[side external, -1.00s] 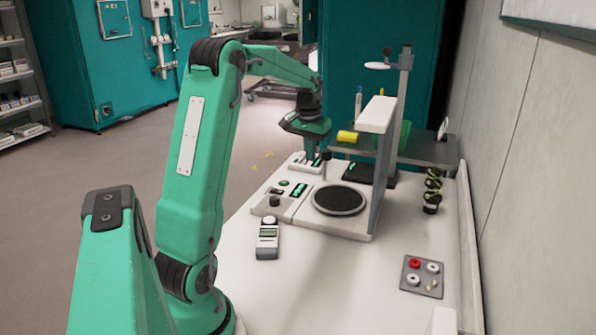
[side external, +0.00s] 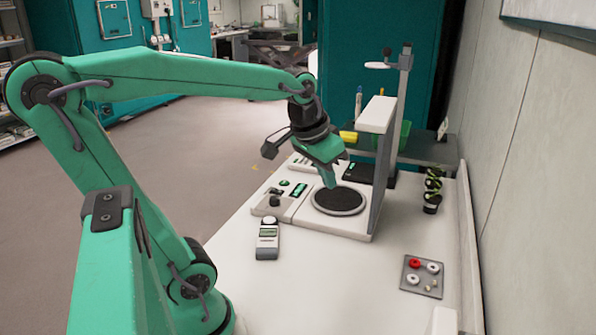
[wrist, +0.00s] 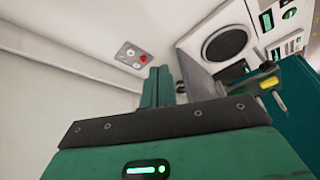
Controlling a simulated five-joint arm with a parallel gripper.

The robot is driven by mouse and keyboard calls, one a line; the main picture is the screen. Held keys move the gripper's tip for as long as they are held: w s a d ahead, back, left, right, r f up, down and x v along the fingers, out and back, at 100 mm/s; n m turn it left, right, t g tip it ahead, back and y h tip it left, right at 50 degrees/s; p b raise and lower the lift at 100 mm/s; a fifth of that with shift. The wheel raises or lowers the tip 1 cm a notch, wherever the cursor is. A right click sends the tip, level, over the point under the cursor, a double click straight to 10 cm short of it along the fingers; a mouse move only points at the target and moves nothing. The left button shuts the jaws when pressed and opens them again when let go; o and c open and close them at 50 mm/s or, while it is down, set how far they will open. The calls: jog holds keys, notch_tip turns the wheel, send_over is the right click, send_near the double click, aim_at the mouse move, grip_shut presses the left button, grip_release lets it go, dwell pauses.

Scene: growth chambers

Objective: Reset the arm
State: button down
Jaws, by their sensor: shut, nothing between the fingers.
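My gripper (side external: 330,180) is green and points down in the side view, just above or beside the left part of the round dark plate (side external: 338,200) of the white bench instrument. I cannot tell whether it touches the plate. Its fingers are together with nothing between them. In the wrist view my gripper (wrist: 157,72) shows its two green fingers closed, and the round plate (wrist: 226,42) lies to their right.
A handheld meter (side external: 267,240) lies in front of the instrument. A grey tray (side external: 422,277) with small round parts lies at right. Dark banded cups (side external: 432,190) stand near the wall.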

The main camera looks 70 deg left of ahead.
jog(key=s+d+f+m+t+h, duration=0.1)
jog(key=s+d+f+m, duration=0.1)
jog(key=s+d, duration=0.4)
jog(key=shift+s+d+f, duration=0.25)
jog(key=shift+s, duration=0.25)
dwell(0.6)
